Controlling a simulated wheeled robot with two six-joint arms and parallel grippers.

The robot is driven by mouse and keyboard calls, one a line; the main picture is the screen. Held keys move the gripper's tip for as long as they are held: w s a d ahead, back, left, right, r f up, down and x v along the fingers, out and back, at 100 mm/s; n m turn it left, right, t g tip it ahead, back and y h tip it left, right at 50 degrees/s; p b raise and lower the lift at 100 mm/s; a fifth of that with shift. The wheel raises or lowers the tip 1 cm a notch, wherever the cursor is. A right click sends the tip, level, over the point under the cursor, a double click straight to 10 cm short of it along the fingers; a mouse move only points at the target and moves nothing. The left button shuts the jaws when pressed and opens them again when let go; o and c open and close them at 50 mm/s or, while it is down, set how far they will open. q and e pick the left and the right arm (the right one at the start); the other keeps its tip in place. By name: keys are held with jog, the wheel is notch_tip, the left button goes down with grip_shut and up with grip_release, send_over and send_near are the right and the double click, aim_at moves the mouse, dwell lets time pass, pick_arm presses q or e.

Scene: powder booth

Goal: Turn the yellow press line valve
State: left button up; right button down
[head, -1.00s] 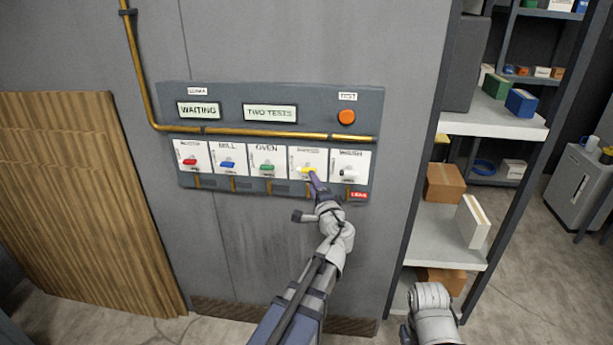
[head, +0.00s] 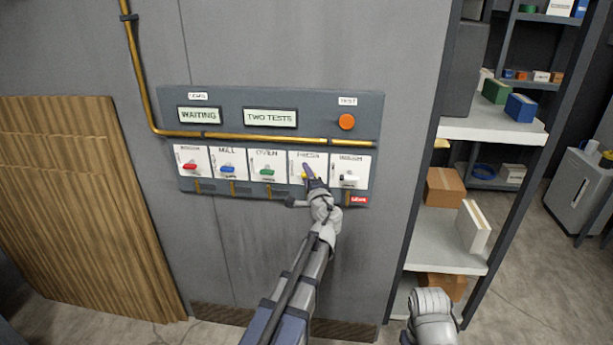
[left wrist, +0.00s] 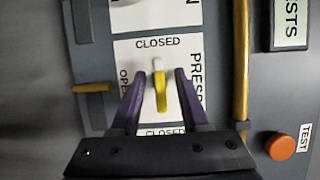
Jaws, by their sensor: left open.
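The yellow press valve handle (left wrist: 160,92) is on the white PRESS plate (left wrist: 125,58) of the grey panel. In the left wrist view it lies lengthwise between the two purple fingers of my left gripper (left wrist: 158,98), which is open with a gap on each side of the handle. One end of the handle points at the word CLOSED. In the head view my left gripper (head: 311,178) is in front of the PRESS plate and covers most of the yellow handle (head: 304,175). My right gripper does not show; only part of my right arm is at the bottom.
Red (head: 190,166), blue (head: 227,169) and green (head: 267,172) handles sit to the left, a white one (head: 348,178) to the right. A brass pipe (head: 270,136) runs above the plates. An orange button (head: 346,121) is at upper right. Shelves (head: 440,240) stand further right.

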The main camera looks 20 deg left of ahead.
pick_arm(q)
grip_shut()
dwell(0.3)
dwell(0.3)
